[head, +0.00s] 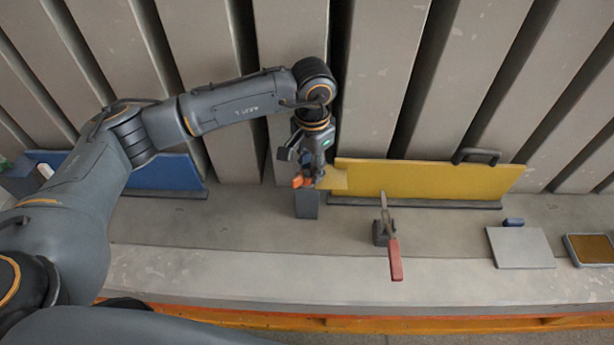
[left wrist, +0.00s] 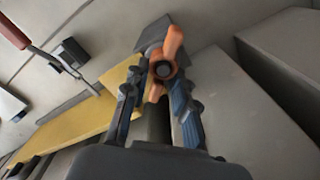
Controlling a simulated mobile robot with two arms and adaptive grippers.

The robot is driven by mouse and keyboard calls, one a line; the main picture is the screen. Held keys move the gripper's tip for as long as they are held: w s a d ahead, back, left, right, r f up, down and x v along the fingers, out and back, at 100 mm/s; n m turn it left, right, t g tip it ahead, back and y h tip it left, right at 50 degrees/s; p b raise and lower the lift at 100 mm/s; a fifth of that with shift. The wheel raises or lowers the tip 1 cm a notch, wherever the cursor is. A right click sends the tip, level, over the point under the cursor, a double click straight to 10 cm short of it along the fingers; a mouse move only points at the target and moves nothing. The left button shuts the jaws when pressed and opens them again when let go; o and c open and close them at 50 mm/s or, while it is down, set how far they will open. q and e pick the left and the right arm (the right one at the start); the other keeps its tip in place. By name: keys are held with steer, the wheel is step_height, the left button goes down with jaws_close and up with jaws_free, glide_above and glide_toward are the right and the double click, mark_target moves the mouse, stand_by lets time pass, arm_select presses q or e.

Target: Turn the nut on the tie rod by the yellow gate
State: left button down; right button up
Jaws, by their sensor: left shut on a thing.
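The nut (left wrist: 162,68) is orange with wing-like arms and sits on the end of a dark tie rod. My left gripper (head: 308,178) reaches down to it, beside the left end of the yellow gate (head: 430,180). In the left wrist view my left gripper (left wrist: 158,90) has its two fingers on either side of the orange nut and is shut on it. The nut also shows in the head view (head: 299,181), partly hidden by the gripper. A grey block (head: 306,205) is just below it. My right gripper is not in view.
A toggle clamp with a red handle (head: 395,260) stands in front of the yellow gate. A blue gate (head: 165,172) is at the left. A grey plate (head: 520,247), a small blue block (head: 513,222) and a brown-topped tray (head: 590,249) lie at the right. Tall grey panels rise behind.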

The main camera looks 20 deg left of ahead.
arm_select(q)
steer(key=m+b, duration=0.1)
steer(key=b, duration=0.2)
steer(key=shift+d+f+m, duration=0.1)
steer(key=shift+f+m, duration=0.2)
steer(key=shift+m, duration=0.1)
steer(key=shift+r+m+b, duration=0.1)
steer(key=shift+m+b, duration=0.3)
steer(key=shift+s+r+m, duration=0.15)
steer(key=shift+m, duration=0.25)
steer(key=shift+r, duration=0.1)
steer(key=c, duration=1)
jaws_free()
